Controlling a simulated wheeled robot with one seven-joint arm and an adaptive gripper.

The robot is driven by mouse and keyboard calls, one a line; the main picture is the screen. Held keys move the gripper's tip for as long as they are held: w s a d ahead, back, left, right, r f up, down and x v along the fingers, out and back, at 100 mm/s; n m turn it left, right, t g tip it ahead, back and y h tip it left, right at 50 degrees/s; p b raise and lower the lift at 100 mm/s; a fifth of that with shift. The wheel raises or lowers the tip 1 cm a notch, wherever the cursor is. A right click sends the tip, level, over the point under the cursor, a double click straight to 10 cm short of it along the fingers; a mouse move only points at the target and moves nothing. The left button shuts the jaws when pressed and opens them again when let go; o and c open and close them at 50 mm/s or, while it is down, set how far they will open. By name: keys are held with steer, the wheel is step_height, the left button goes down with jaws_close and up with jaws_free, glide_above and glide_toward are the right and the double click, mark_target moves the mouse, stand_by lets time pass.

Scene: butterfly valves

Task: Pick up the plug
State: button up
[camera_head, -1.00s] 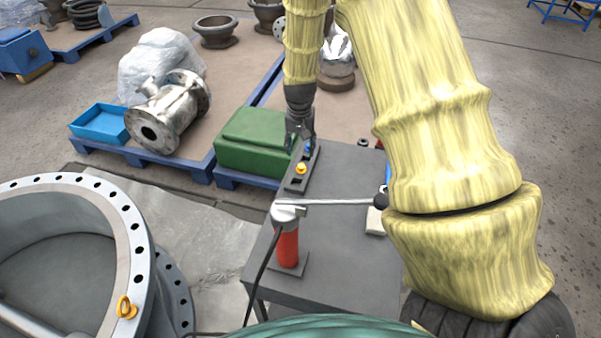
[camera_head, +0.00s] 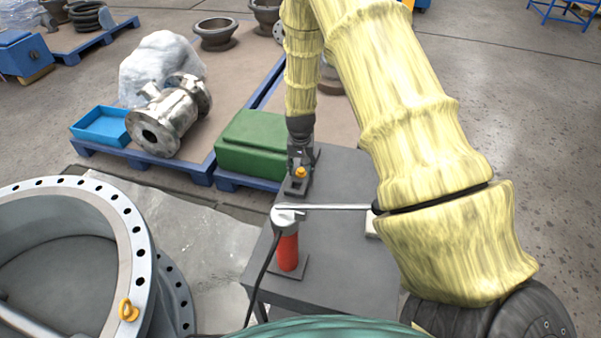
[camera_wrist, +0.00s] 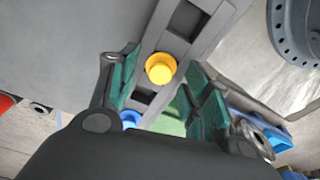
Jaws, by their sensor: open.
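A yellow plug (camera_head: 300,172) with a round cap stands in a dark slotted rack (camera_head: 297,187) on the grey table. In the wrist view the yellow plug (camera_wrist: 161,68) appears between the two green-padded fingers of my gripper (camera_wrist: 163,88). A blue plug (camera_wrist: 130,118) sits in the same rack (camera_wrist: 192,18), partly hidden by my gripper's body. My gripper (camera_head: 301,158) is open and points down over the rack, just behind the yellow plug in the head view. I cannot tell whether a finger touches the plug.
A red-handled tool (camera_head: 288,250) with a long silver bar stands on the grey table (camera_head: 340,270) near the rack. A green box (camera_head: 252,143) lies on a blue pallet left of my gripper. A large flanged valve (camera_head: 135,240) stands at the left.

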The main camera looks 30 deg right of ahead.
steer(key=shift+f, duration=0.35)
steer(key=c, duration=0.9)
steer(key=shift+o, duration=0.2)
steer(key=shift+r, duration=0.1)
